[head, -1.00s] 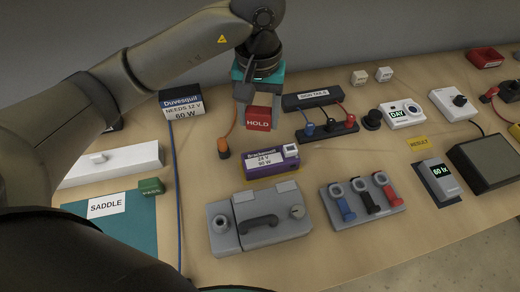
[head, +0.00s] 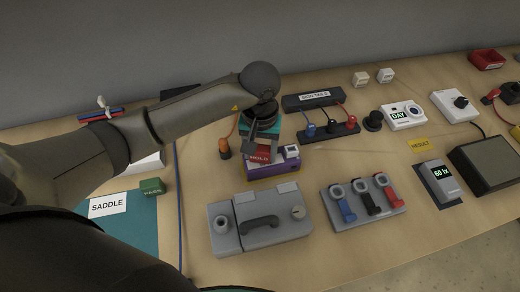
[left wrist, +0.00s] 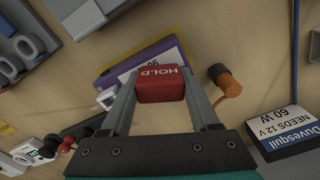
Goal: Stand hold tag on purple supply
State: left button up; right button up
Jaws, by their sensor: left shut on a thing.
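The red HOLD tag (head: 258,156) is held between the fingers of my left gripper (head: 256,150). In the left wrist view the tag (left wrist: 161,84) sits between the two fingertips of the gripper (left wrist: 160,88), with its lettering showing. The purple supply (head: 271,169) lies on the table directly behind and below the tag, partly covered by it and the gripper. The purple supply (left wrist: 150,60) also shows beyond the tag in the left wrist view. I cannot tell whether the tag touches the supply. My right gripper is not in view.
A grey device with a handle (head: 258,226) is in front, and a sign rail (head: 312,99) and terminal strip (head: 330,132) lie behind right. The Duvesquil supply (left wrist: 287,128) shows at right in the wrist view.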

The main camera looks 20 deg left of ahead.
aim_at(260, 149)
pick_arm(q)
jog(key=shift+f, duration=0.15)
jog(key=o, duration=1.4)
jog(key=shift+c, duration=0.2)
notch_tip(260, 149, up, 12)
jog(key=shift+r+b, duration=0.25)
jog(key=shift+b, duration=0.05)
jog(key=shift+s+f, duration=0.1)
